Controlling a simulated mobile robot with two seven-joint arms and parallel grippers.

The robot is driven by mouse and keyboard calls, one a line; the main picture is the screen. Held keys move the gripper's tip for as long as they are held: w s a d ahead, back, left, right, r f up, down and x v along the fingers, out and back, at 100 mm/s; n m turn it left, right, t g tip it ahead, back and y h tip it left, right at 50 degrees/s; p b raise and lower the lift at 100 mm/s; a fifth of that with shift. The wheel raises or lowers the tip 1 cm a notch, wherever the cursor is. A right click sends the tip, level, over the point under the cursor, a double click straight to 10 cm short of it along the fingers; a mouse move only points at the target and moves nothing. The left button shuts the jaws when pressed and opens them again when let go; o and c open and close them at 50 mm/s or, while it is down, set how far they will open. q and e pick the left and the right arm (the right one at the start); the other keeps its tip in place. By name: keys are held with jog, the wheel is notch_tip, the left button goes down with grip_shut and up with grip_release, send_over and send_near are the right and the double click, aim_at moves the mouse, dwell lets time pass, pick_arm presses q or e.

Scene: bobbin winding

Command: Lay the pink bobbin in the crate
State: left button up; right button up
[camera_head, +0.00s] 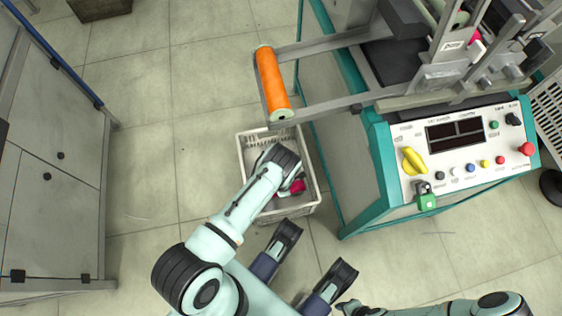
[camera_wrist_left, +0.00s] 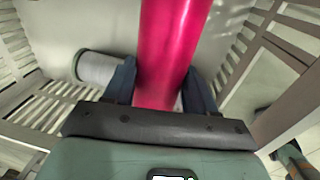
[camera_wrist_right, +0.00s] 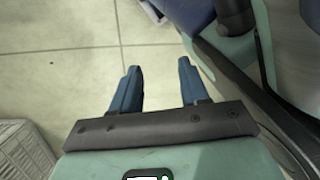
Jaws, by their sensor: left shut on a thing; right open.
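The pink bobbin (camera_wrist_left: 172,45) is between the two fingers of my left gripper (camera_wrist_left: 160,90), which is shut on it. Slatted walls of the crate (camera_wrist_left: 270,45) show on both sides of the bobbin. In the head view my left arm reaches into the light grey crate (camera_head: 247,158), and a bit of the pink bobbin (camera_head: 298,187) shows beside the hand. My wrist hides much of the bobbin, and I cannot tell whether it touches the crate floor. My right gripper (camera_wrist_right: 156,80) is open and empty above the floor, with a crate corner at lower left.
A pale grey spool (camera_wrist_left: 97,68) lies in the crate, left of the pink bobbin. The winding machine (camera_head: 460,150) stands right of the crate, with an orange bobbin (camera_head: 271,80) on its frame above the crate's far end. A cabinet (camera_head: 55,190) stands left; floor between is clear.

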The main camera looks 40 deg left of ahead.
pick_arm(q)
jog(key=shift+f, duration=0.3)
jog(key=o, duration=1.1)
jog(key=shift+r, duration=0.4)
jog(key=r+p, duration=0.1)
jog(key=r, duration=0.3)
jog(key=d+r+p, duration=0.1)
jog(key=r+p, duration=0.1)
jog(key=r, duration=0.2)
jog(key=s+r+p, duration=0.1)
jog(key=r, duration=0.3)
jog(key=shift+d, duration=0.15)
pick_arm(e)
jog(key=w+a+r+t, duration=0.1)
jog(key=w+r+t, duration=0.2)
jog(key=w+r, duration=0.2)
jog(key=w, duration=0.3)
jog(key=shift+w+r+n, duration=0.2)
jog(key=shift+w+n, duration=0.1)
jog(key=shift+w, duration=0.1)
pick_arm(q)
jog(key=shift+p, duration=0.3)
